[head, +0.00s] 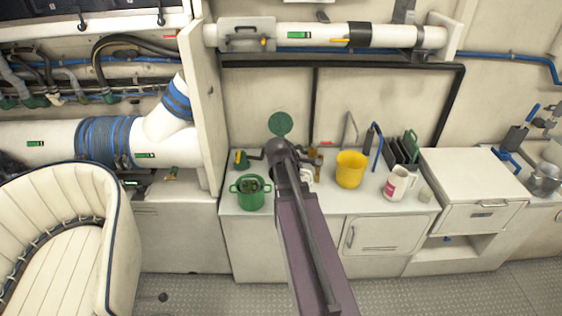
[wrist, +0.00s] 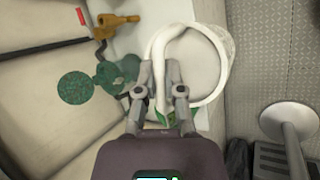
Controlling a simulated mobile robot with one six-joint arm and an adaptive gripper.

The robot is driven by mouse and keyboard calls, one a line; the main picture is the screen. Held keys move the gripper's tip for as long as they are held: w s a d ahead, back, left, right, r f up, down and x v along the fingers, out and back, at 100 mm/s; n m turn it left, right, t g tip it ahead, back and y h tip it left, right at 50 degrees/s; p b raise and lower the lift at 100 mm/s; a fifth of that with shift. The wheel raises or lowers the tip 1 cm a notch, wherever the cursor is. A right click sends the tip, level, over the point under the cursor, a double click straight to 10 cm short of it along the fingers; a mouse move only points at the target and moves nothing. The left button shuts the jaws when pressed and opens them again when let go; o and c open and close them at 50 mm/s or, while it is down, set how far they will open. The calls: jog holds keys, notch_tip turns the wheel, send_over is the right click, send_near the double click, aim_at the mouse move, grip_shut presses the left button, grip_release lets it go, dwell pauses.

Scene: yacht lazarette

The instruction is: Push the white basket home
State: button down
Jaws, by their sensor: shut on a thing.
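The white basket (wrist: 200,62) is in the wrist view, with a round white rim and a thin, see-through wall on its right side. My gripper (wrist: 160,85) is shut on a white strip of the basket, at its handle or rim. In the head view my gripper (head: 288,165) is over the counter, and my arm hides most of the basket. A small white part of the basket (head: 307,175) shows just right of the arm. I cannot tell whether the basket touches the counter.
A green pot (head: 250,193) stands left of the arm and a yellow bucket (head: 350,169) right of it. A brass fitting (wrist: 118,24) and a green disc (wrist: 76,86) are close to the basket. The counter front has little room.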

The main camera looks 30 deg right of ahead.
notch_tip(320, 180, up, 8)
jog(key=p, duration=0.7)
jog(key=shift+r, duration=0.2)
jog(key=shift+s, duration=0.15)
